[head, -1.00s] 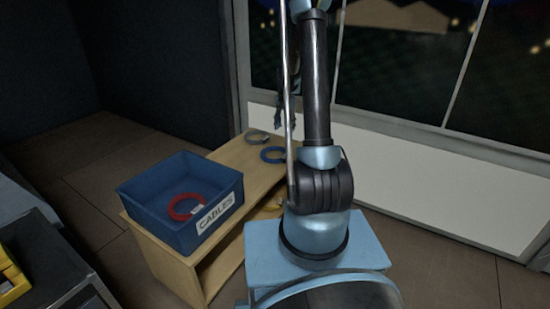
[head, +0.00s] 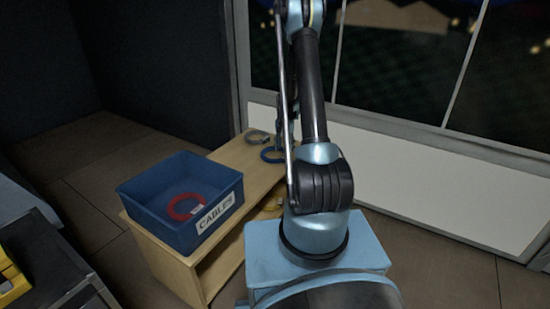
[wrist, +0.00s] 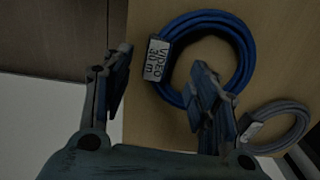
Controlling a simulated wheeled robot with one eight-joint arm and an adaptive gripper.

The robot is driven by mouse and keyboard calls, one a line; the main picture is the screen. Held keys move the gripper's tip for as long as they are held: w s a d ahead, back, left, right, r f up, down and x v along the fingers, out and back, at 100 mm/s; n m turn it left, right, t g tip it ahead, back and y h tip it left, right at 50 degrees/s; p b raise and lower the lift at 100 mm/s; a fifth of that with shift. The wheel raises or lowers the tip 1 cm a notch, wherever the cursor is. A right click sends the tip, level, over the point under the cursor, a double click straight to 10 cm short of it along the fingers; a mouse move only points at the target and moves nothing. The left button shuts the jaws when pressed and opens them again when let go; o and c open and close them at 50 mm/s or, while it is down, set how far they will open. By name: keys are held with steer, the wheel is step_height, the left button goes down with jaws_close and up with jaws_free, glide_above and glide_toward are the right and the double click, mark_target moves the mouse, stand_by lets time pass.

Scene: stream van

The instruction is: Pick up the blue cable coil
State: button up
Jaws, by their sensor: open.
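The blue cable coil (wrist: 246,52) lies flat on the wooden shelf top, with a white tag (wrist: 155,60) reading "VIDEO 30 m" on its left side. It also shows in the head view (head: 270,156), partly hidden by my arm. My gripper (wrist: 160,92) is open and empty in the wrist view. One finger appears over the coil's lower part and its opening; the other is left of the coil, near the shelf's edge. The tag side of the ring shows between the fingers. I cannot tell how high the fingertips are above the coil.
A grey cable coil (wrist: 299,118) lies close to the blue one. A blue bin (head: 133,205) labelled "CABLES" stands on the near end of the wooden shelf (head: 237,155), with a red coil (head: 176,214) inside. A yellow coil (head: 270,206) is on the lower shelf. A white wall panel (head: 440,190) stands behind.

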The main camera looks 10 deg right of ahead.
mark_target(285, 156)
steer(key=shift+d+f, duration=0.2)
steer(key=shift+f, duration=2.55)
steer(key=shift+c, duration=0.3)
jaws_close()
